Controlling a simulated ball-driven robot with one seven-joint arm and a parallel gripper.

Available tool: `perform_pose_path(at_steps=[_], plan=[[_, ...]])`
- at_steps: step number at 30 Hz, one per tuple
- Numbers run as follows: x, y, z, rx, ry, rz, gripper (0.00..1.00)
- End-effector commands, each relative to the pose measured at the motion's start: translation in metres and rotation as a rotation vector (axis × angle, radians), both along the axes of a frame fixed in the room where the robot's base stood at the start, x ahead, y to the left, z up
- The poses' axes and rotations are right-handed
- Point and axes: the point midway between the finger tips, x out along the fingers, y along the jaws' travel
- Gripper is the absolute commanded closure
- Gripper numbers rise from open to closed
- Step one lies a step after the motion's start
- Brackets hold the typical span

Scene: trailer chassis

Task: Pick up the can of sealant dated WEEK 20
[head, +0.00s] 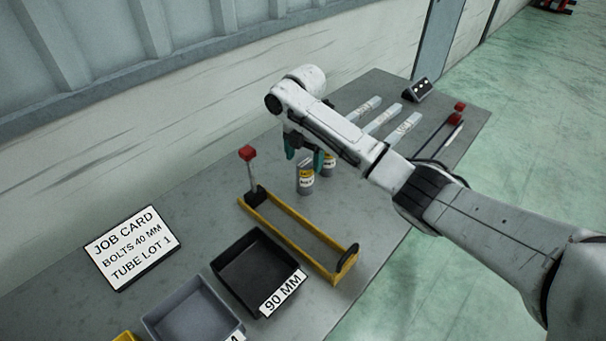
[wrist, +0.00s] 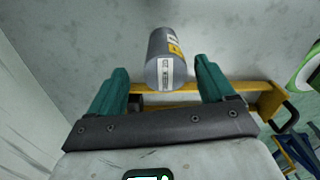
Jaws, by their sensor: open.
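Two grey cans with yellow label bands stand close together on the grey bench in the head view: a nearer can (head: 306,182) and a farther can (head: 329,168), partly hidden by my arm and finger. The print on their labels is too small to read, so I cannot tell which is WEEK 20. My gripper (head: 304,156) has teal fingers, open and empty, just above and around the top of the nearer can. In the wrist view, one can (wrist: 168,62) shows between and beyond the open fingertips (wrist: 162,68), apart from both.
A yellow frame (head: 295,238) with a red-topped lever stands in front of the cans. A black bin (head: 243,262) marked 90 MM, a grey bin (head: 185,318) and a job card (head: 131,247) lie nearer. Several pale labelled bars (head: 383,117) lie behind my arm.

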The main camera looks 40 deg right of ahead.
Motion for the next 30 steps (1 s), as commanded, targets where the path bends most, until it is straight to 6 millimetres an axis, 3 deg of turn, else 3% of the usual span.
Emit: perform_pose_path(at_steps=[7, 15, 24, 30], plan=[[-0.002, 0.0, -0.018, 0.001, 0.003, -0.001, 0.18], [-0.005, 0.001, -0.055, 0.0, 0.002, -0.001, 0.18], [-0.004, 0.001, -0.062, 0.0, 0.0, 0.0, 0.18], [-0.004, 0.001, -0.061, 0.0, 0.0, 0.0, 0.35]])
